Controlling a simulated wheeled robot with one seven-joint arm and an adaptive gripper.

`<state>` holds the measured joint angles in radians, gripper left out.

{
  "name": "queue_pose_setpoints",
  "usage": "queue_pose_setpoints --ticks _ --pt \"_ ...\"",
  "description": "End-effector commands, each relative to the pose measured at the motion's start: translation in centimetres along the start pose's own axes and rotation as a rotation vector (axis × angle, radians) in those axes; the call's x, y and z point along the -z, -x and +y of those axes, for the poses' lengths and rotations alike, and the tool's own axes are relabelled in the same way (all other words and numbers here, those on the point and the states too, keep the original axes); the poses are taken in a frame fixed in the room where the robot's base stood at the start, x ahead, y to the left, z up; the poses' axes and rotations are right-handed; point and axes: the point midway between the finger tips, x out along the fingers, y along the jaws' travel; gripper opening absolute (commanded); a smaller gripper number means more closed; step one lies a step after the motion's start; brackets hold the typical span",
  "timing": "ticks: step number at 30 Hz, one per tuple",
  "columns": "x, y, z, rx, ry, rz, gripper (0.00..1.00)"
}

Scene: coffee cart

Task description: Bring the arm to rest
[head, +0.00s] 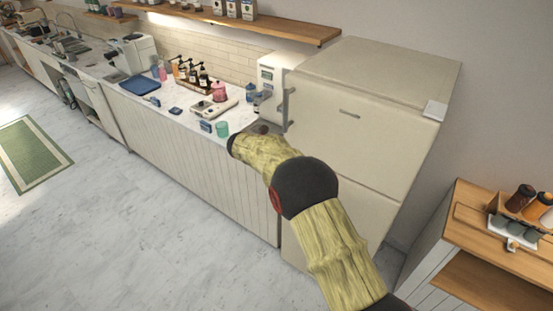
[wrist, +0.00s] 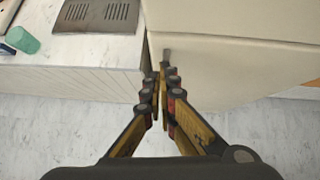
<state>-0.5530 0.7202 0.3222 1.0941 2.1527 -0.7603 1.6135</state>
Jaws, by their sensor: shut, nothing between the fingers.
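My gripper (wrist: 162,75) is shut and empty in the wrist view, with its fingertips together. It points down in front of the gap between the white counter (wrist: 60,50) and the cream fridge (wrist: 230,60). In the head view my arm, in a yellow sleeve with dark joints, reaches from the lower right toward the counter's near end. My gripper is hidden behind the arm there.
The fridge (head: 355,110) stands right beside the counter's end. A wooden-topped shelf unit (head: 480,215) stands at the right. The floor (head: 130,230) in front is clear.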

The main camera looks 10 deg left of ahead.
Motion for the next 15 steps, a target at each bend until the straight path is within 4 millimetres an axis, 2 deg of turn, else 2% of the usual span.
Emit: queue_pose_setpoints --ticks 4,11,13,15 --pt "0.0 1.1 0.1 -0.001 0.000 0.000 0.00" --pt "0.1 1.3 0.1 -0.001 0.033 0.001 0.00" --pt "0.1 1.3 0.7 -0.024 0.085 0.000 0.00" --pt "-0.3 1.4 2.2 -0.078 0.181 -0.019 0.00"
